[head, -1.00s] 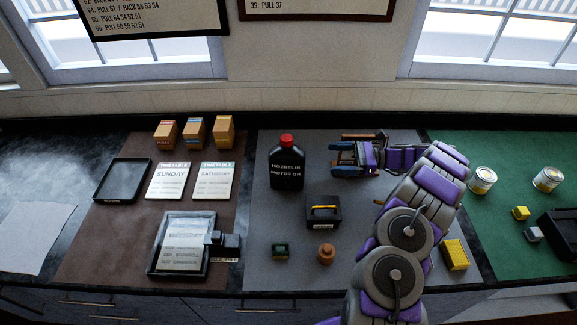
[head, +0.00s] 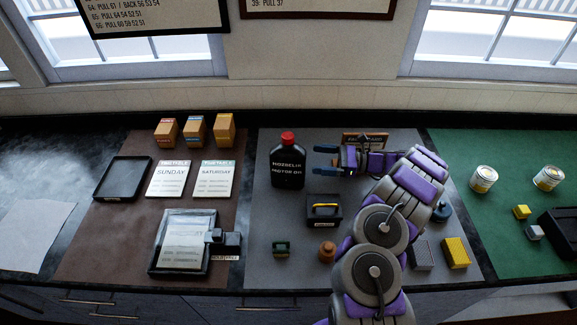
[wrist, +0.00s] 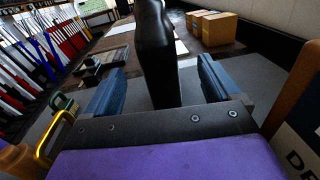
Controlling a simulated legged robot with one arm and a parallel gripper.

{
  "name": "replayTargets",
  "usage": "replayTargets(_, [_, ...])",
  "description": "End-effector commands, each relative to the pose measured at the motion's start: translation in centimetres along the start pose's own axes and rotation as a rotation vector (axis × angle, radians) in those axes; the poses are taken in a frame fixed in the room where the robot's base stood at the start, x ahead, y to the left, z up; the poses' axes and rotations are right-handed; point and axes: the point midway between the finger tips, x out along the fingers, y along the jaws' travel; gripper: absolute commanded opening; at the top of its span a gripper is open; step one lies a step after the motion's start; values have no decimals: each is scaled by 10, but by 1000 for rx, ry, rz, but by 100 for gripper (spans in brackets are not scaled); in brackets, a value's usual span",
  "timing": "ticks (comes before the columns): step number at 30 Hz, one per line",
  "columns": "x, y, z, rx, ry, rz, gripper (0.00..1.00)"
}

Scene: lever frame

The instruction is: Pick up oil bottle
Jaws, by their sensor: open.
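The oil bottle (head: 288,168) is black with a red cap and white lettering, standing upright on the grey mat (head: 262,228). My gripper (head: 318,160) is open just to the right of the bottle in the head view, with its blue fingers pointing left toward it. In the wrist view the dark bottle (wrist: 156,60) rises between the two blue fingers of my gripper (wrist: 158,85); its top is cut off by the frame. I cannot tell from this whether the fingers overlap its sides. No contact is visible.
A black caddy with a yellow handle (head: 325,208) stands below the bottle. A wooden sign (head: 365,138) stands behind my arm. Boxes (head: 195,131) and timetable cards (head: 214,179) are to the left. Paint cans (head: 484,178) are to the right on green.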

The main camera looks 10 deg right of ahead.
Motion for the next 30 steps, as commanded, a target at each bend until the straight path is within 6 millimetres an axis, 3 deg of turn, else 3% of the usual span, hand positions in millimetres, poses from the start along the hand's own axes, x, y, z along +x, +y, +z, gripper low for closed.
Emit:
replayTargets(4, [26, 0, -1, 2, -1, 1, 90])
replayTargets(14, [45, 0, 1, -1, -3, 0, 90])
replayTargets(24, [88, 4, 4, 1, -1, 1, 90])
replayTargets(30, [90, 3, 4, 1, -1, -2, 90])
